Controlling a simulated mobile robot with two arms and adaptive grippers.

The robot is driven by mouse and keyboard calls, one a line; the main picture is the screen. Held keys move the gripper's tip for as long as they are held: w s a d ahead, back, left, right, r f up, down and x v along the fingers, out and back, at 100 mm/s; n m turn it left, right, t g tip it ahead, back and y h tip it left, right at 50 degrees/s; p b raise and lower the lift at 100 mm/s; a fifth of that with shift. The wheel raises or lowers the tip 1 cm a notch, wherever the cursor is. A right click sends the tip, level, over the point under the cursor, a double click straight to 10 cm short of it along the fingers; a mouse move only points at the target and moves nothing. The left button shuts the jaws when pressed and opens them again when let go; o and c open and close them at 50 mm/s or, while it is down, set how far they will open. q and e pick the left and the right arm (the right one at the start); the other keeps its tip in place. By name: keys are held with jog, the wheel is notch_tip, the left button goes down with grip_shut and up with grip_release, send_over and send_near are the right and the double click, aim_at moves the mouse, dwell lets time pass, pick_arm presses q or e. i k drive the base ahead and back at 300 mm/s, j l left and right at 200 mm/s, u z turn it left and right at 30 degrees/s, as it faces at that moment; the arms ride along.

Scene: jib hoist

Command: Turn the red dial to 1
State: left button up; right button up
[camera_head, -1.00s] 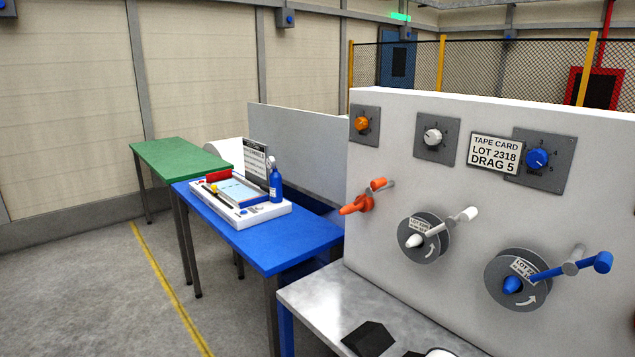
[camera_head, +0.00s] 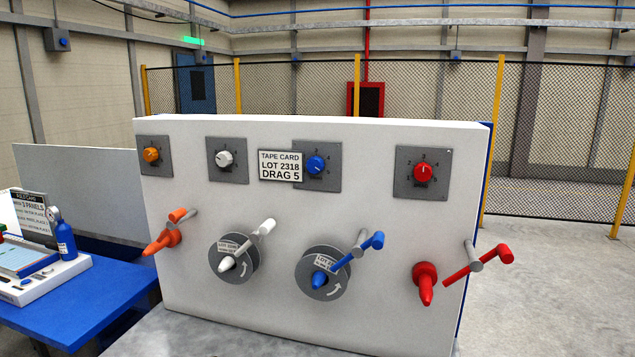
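The red dial (camera_head: 423,172) is a round knob on a grey square plate with small number marks, at the right end of the white panel (camera_head: 390,215). Its marks are too small to read its setting for sure. Below it are a red cone-shaped hub and a red crank handle (camera_head: 478,263). Orange (camera_head: 151,155), white (camera_head: 224,158) and blue (camera_head: 316,164) dials sit in a row to its left. A card (camera_head: 280,165) beside the blue dial reads "TAPE CARD LOT 2318 DRAG 5". Neither gripper shows.
White (camera_head: 247,245) and blue (camera_head: 343,265) cranks with grey discs and an orange crank (camera_head: 170,231) stick out from the panel. The floor right of the panel is clear up to a mesh fence.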

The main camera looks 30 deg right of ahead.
aim_at(423, 172)
jog(key=z, duration=1.6)
